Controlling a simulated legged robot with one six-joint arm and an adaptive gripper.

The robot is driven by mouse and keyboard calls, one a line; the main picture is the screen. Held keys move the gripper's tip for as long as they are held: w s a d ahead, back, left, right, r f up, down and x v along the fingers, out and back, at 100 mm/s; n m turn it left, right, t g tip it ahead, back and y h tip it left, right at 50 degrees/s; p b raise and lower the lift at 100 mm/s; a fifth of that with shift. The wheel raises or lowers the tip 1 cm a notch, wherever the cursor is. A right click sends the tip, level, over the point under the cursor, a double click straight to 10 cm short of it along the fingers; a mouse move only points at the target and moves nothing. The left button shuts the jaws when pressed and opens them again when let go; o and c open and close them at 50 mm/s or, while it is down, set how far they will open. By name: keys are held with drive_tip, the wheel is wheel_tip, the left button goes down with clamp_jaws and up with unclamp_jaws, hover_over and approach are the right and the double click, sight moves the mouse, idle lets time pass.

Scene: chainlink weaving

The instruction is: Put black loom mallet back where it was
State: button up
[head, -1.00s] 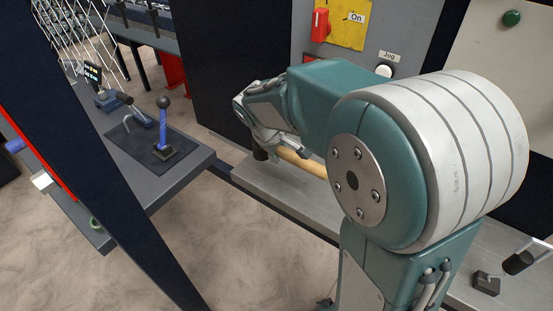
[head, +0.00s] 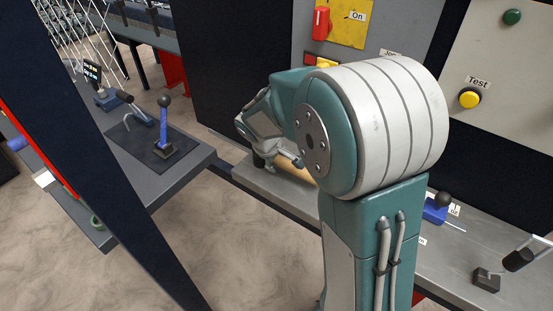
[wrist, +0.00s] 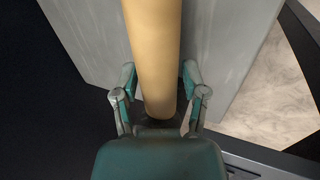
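A thick tan wooden cylinder (head: 296,171), which looks like part of the mallet, is at the left end of the grey bench in the head view, partly hidden by my arm. In the wrist view the tan cylinder (wrist: 153,50) runs from the top edge down between my fingers, its lower end dark near the palm. My gripper (wrist: 158,75) has one finger on each side of it. The fingers are close to its sides, but I cannot tell whether they touch it. A small black part (head: 258,160) shows beside my gripper in the head view.
The grey bench (head: 250,183) has a machine panel with buttons behind it. A blue lever (head: 436,208) and a crank (head: 488,279) stand to the right. A separate dark table (head: 185,175) with levers is at left.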

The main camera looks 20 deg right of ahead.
idle(0.3)
drive_tip(key=v, duration=1.2)
drive_tip(key=s+r+m+t+y, duration=0.1)
drive_tip(key=s+m, duration=0.2)
drive_tip(key=s, duration=0.7)
drive_tip(key=s+r+m+t+y, duration=0.1)
drive_tip(key=s+m, duration=0.3)
drive_tip(key=s, duration=0.7)
drive_tip(key=shift+r+t+y, duration=0.4)
drive_tip(key=shift+r+y, duration=0.3)
drive_tip(key=shift+y, duration=0.1)
drive_tip(key=shift+w+d, duration=0.1)
